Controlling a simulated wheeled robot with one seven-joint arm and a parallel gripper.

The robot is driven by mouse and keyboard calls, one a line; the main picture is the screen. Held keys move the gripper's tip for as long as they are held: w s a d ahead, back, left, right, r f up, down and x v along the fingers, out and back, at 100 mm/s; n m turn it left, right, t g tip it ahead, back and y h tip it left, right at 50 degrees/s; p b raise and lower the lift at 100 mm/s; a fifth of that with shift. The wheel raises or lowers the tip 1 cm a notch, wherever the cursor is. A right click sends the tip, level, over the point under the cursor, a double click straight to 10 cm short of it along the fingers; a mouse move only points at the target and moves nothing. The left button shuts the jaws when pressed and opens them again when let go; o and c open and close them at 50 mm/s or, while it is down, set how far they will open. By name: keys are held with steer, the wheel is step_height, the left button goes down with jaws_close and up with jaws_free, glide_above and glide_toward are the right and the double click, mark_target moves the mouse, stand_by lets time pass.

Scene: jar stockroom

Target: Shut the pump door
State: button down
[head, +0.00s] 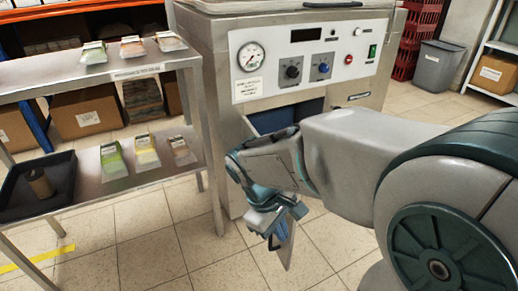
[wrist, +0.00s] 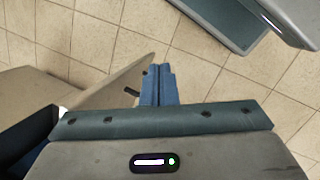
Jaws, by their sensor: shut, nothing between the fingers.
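The pump cabinet (head: 300,60) is a grey metal unit with a gauge and knobs. Its lower compartment (head: 272,118) shows dark blue and open below the control panel. A pale panel, apparently the pump door (head: 286,250), stands swung out, mostly hidden behind my arm. In the wrist view the door (wrist: 95,95) lies left of my fingers, with a small dark handle (wrist: 131,92) between. My gripper (head: 280,222) is shut and empty, pointing down beside the door. Its blue fingers (wrist: 158,72) are together; I cannot tell whether they touch the door.
A steel shelf rack (head: 135,68) with several packets and a black tray (head: 60,205) stands close on the left. A grey bin (head: 437,66) and red crates (head: 415,35) stand at the back right. Tiled floor is clear in front of the rack.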

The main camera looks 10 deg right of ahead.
steer(key=w+a+r+n+t+h+p, duration=0.3)
steer(key=w+a+r+n+h+p, duration=0.45)
steer(key=n, duration=0.55)
steer(key=w+d+f+y+b, duration=0.2)
steer(key=w+d+f+b, duration=0.1)
steer(key=d, duration=0.7)
steer(key=shift+f+b, duration=0.8)
steer(key=shift+f, duration=0.5)
